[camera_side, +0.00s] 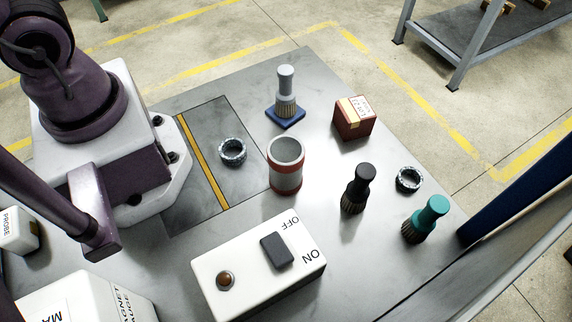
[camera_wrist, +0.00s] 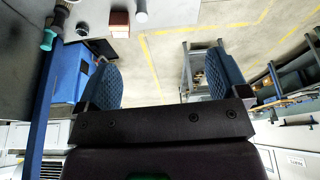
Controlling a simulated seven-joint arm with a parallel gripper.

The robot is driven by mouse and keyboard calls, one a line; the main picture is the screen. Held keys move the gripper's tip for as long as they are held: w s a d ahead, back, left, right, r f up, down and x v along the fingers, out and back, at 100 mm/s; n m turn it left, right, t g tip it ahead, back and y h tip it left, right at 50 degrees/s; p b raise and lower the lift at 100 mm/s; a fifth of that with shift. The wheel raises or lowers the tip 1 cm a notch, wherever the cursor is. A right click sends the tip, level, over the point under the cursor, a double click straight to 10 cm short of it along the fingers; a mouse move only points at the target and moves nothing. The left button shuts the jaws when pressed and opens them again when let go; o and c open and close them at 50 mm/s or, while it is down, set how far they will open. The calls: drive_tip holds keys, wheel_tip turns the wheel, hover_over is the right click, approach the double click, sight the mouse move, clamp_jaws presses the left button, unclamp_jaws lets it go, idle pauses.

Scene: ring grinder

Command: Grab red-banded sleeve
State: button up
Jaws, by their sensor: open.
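The red-banded sleeve (camera_side: 286,165) is a grey hollow cylinder with red bands, standing upright with its open end up near the middle of the table in the side view. Nothing touches it. My gripper (camera_wrist: 158,85) shows in the wrist view with its two blue padded fingers wide apart and nothing between them. It faces the floor beyond the table, away from the sleeve. The sleeve is not visible in the wrist view. The side view does not show the fingers.
Around the sleeve stand a grey brush on a blue base (camera_side: 285,98), a red box (camera_side: 354,118), a black brush (camera_side: 358,188), a teal brush (camera_side: 427,220), rings (camera_side: 232,152) and (camera_side: 409,179), and a white ON/OFF switch box (camera_side: 258,268). A blue post (camera_side: 520,195) rises at the right.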

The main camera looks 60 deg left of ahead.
wheel_tip(320, 180, down, 10)
drive_tip(key=w+n+g+h, duration=0.1)
drive_tip(key=n+g+h, duration=0.15)
drive_tip(key=g, duration=0.35)
drive_tip(key=n+g+h, duration=0.2)
drive_tip(key=n+h, duration=0.9)
drive_tip(key=h, duration=0.3)
approach(277, 148)
drive_tip(key=s+d, duration=0.1)
drive_tip(key=s, duration=0.1)
drive_tip(key=s+d, duration=0.1)
drive_tip(key=s, duration=0.1)
drive_tip(key=s+d+f, duration=0.1)
drive_tip(key=s, duration=0.1)
drive_tip(key=shift+s, duration=0.1)
drive_tip(key=w+n+t, duration=0.1)
drive_tip(key=w+d+n+t+h, duration=0.1)
drive_tip(key=w+f+n+t, duration=0.1)
drive_tip(key=shift+w+d+n+t+h, duration=0.25)
drive_tip(key=shift+w+d+t+h, duration=0.05)
drive_tip(key=shift+t+h, duration=0.1)
drive_tip(key=shift+w+d+r+t, duration=0.15)
drive_tip(key=shift+w+t, duration=0.1)
drive_tip(key=shift+t, duration=0.15)
drive_tip(key=d, duration=0.7)
drive_tip(key=shift+d, duration=0.15)
drive_tip(key=c, duration=1)
